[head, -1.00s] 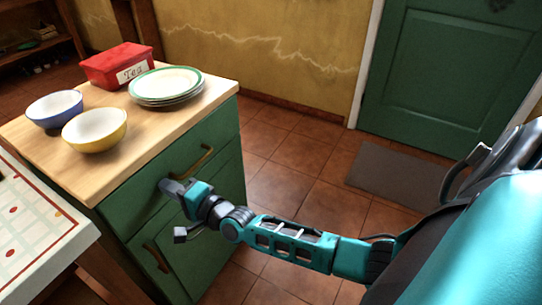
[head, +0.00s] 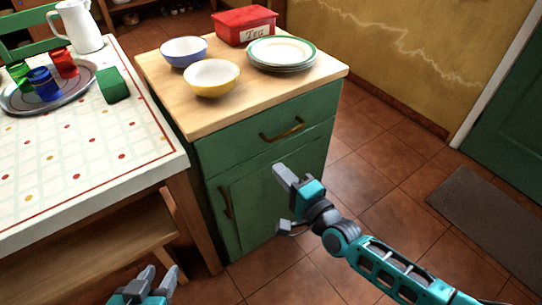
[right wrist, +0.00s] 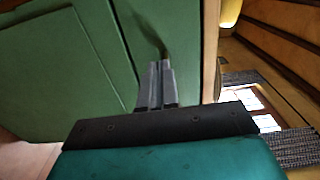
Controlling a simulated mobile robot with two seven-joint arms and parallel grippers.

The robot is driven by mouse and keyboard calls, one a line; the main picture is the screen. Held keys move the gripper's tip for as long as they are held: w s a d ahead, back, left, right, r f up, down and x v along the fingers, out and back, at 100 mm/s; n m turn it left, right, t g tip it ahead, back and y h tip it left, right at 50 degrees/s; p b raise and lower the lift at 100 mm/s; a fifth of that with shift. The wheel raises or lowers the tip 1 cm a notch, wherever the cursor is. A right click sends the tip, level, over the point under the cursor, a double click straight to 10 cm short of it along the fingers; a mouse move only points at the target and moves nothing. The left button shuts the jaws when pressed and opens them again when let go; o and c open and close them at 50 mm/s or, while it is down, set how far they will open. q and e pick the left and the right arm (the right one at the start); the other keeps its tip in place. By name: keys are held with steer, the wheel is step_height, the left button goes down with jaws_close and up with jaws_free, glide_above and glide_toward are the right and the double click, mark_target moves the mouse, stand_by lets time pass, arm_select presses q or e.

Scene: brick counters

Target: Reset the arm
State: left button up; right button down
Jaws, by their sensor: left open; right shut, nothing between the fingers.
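My right gripper (head: 284,175) is in front of the green cabinet (head: 262,185), below its brass drawer handle (head: 283,129). It is shut and empty. In the right wrist view its fingers (right wrist: 157,72) are together and point toward the green cabinet front, with a handle partly hidden behind the tips. Whether the fingertips touch the cabinet I cannot tell. My left gripper (head: 160,280) shows at the bottom edge of the head view, with its two fingers apart and nothing between them. It is in front of the white table's wooden bench.
The cabinet top holds a blue bowl (head: 184,51), yellow bowl (head: 211,78), plates (head: 282,54) and a red tea tin (head: 244,25). The table (head: 80,180) at left bears a tray (head: 84,92) with cups, a green block (head: 113,85) and a white jug (head: 80,26).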

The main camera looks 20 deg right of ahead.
arm_select(q)
steer(key=shift+w+r, duration=0.15)
steer(key=shift+r, duration=0.25)
arm_select(e)
steer(key=shift+v, duration=1.7)
steer(key=s+a+f+n+g+h, duration=0.1)
steer(key=s+f+n+g, duration=0.15)
steer(key=s+n, duration=0.4)
steer(key=s+a+f+n+g+h, duration=0.1)
steer(key=s+n+g+h, duration=0.2)
steer(key=n, duration=0.6)
arm_select(q)
steer(key=s+a+r+y+p, duration=0.1)
steer(key=a+r+p, duration=0.2)
steer(key=r+p, duration=0.4)
steer(key=p, duration=0.5)
steer(key=shift+s+r, duration=0.35)
steer(key=shift+r, duration=0.05)
arm_select(e)
steer(key=s+d+r+n, duration=0.1)
steer(key=s+d+r, duration=0.2)
steer(key=r, duration=0.4)
steer(key=shift+s+d+r+g, duration=0.15)
steer(key=shift+s+d+g, duration=0.15)
steer(key=shift+d, duration=0.2)
